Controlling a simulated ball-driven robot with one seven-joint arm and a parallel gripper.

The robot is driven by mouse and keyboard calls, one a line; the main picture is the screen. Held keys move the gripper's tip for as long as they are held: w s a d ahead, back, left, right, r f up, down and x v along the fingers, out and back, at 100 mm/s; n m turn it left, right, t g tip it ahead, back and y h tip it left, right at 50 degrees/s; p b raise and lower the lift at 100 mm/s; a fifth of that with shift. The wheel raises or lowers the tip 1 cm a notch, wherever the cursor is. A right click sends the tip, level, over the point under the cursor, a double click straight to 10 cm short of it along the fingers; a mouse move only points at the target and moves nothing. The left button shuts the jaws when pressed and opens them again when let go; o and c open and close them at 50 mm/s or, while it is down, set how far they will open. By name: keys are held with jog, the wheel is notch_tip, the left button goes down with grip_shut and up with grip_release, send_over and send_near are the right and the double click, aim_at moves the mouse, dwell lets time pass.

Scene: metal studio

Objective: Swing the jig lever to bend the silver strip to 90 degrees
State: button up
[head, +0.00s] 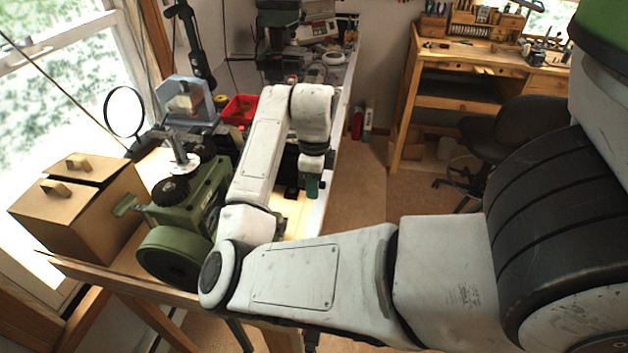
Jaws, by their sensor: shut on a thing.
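My gripper (312,183) hangs at the end of my white arm, pointing down over the right side of the bench near its edge. It is small and dark green in this view. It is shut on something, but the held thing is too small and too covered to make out. My arm crosses in front of much of the bench. The jig, its lever and the silver strip cannot be made out, so the strip's bend angle cannot be told.
On the bench's left stand a green machine (180,215), a brown box (80,205), a round magnifier (124,111) and a red tray (241,109). A wooden workbench (480,50) and a black chair (510,135) stand right. Floor (355,195) between them is clear.

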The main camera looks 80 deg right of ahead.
jog(key=shift+s+d+f, duration=0.1)
jog(key=shift+s+d, duration=0.05)
jog(key=shift+d, duration=0.1)
jog(key=shift+a+f+b, duration=0.15)
jog(key=shift+f+b, duration=0.7)
jog(key=shift+f, duration=0.3)
jog(key=shift+s, duration=0.1)
jog(key=shift+f+b, duration=0.65)
jog(key=shift+f, duration=0.35)
